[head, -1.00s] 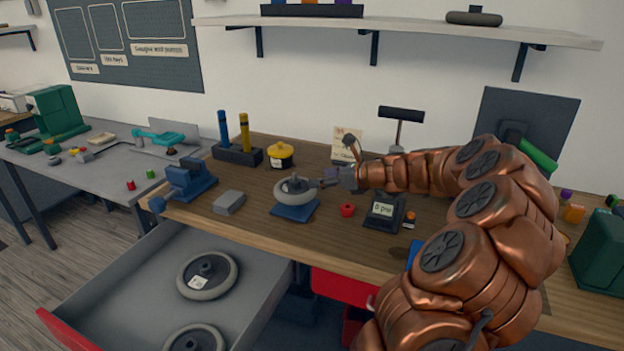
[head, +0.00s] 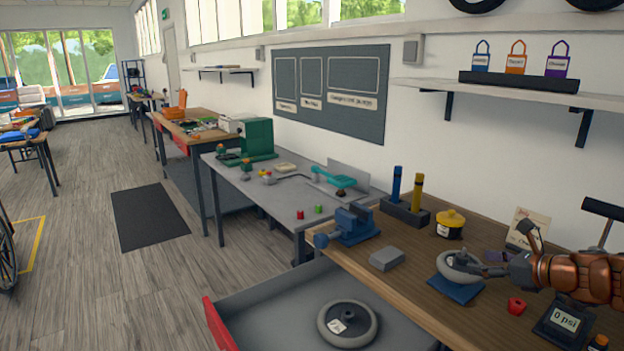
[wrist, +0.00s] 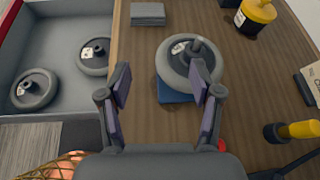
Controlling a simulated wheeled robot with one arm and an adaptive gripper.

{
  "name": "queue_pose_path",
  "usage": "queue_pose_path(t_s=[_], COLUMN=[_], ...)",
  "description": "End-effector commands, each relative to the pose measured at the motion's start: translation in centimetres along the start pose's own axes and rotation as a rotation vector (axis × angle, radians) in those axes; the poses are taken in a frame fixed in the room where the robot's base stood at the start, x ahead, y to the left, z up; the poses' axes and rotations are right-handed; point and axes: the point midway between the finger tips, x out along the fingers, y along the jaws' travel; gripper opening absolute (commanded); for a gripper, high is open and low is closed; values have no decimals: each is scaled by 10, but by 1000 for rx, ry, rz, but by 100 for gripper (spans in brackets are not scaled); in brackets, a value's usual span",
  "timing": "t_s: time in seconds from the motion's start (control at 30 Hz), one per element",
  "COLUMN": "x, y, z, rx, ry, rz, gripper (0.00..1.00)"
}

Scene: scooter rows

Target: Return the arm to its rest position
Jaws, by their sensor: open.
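My copper-coloured arm (head: 575,276) reaches in from the right over the wooden workbench in the head view. My gripper (wrist: 160,85) is open in the wrist view, its two dark fingers apart with nothing held between them. Just beyond the fingertips, a grey wheel (wrist: 181,62) with a white label rests on a blue pad (wrist: 171,95). In the head view the wheel (head: 458,267) sits on the pad (head: 455,289), and my gripper (head: 489,268) is close at its right side. I cannot tell whether they touch.
A blue vise (head: 350,226), a grey block (head: 387,258), a yellow-lidded pot (head: 450,224) and a "0 psi" gauge (head: 564,320) stand on the bench (head: 420,277). The floor to the left is mostly clear.

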Motion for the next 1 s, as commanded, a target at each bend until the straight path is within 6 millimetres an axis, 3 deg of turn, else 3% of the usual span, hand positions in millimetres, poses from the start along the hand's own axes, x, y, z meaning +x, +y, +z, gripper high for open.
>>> queue_pose_path(t_s=[0.1, 0.3, 0.47, 0.6, 0.8, 1.0], x=[18, 29, 15, -12, -66, -127], y=[63, 185, 272, 333, 388, 410], z=[28, 50, 42, 23, -15, -56], rx=[-210, -629, -967, -1243, -1603, -1900], ry=[35, 90, 124, 143, 164, 178], rz=[134, 400, 618, 815, 1095, 1372], gripper=[64, 64, 64, 64, 64, 64])
